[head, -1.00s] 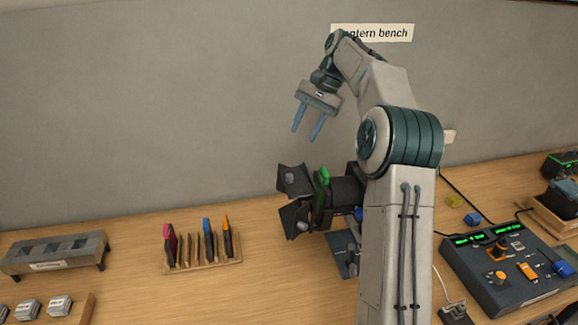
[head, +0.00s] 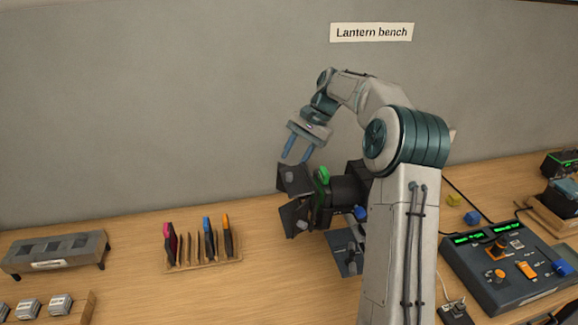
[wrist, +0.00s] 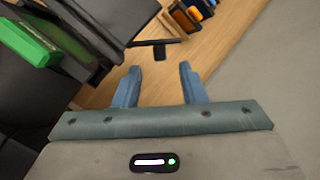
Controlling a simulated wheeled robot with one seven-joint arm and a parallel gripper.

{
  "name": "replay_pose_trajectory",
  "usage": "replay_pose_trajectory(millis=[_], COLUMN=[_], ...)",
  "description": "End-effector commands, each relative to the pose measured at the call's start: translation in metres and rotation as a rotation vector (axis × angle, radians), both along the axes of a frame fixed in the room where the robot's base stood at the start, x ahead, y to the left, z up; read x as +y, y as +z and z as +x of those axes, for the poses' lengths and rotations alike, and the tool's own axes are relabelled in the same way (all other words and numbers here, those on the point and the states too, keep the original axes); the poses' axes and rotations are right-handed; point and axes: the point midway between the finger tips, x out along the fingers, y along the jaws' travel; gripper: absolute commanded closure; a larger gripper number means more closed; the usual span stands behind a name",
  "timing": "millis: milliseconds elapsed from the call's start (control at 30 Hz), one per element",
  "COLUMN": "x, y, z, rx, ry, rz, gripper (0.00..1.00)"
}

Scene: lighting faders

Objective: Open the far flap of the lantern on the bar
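The lantern (head: 345,190) is a black body on the bench, partly hidden behind my arm. A green piece (head: 323,175) stands up at its front. Its far flap (head: 294,179) is the upper dark plate at the lantern's left end, and a second flap (head: 294,217) sits lower and nearer. My gripper (head: 295,160) points down just above the far flap, its two blue fingers apart with nothing between them. In the wrist view, the open fingers (wrist: 158,80) are beside a dark flap plate (wrist: 105,30), with a small black tab (wrist: 160,48) beyond the tips. Contact cannot be told.
A wooden rack (head: 205,258) with coloured filter frames stands left of the lantern. A grey stand (head: 57,252) is at far left. A control desk (head: 510,265) with faders is at right. The grey wall (head: 150,100) rises close behind.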

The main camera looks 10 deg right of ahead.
Motion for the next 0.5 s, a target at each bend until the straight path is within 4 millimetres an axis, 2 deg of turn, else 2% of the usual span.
replay_pose_trajectory(millis=[233,500], x=[0.015,0.019], y=[-0.027,-0.035], z=[-0.003,-0.004], rx=[0.002,-0.001], ry=[0.001,0.001], rz=[-0.001,-0.001], gripper=[0.62,0.62])
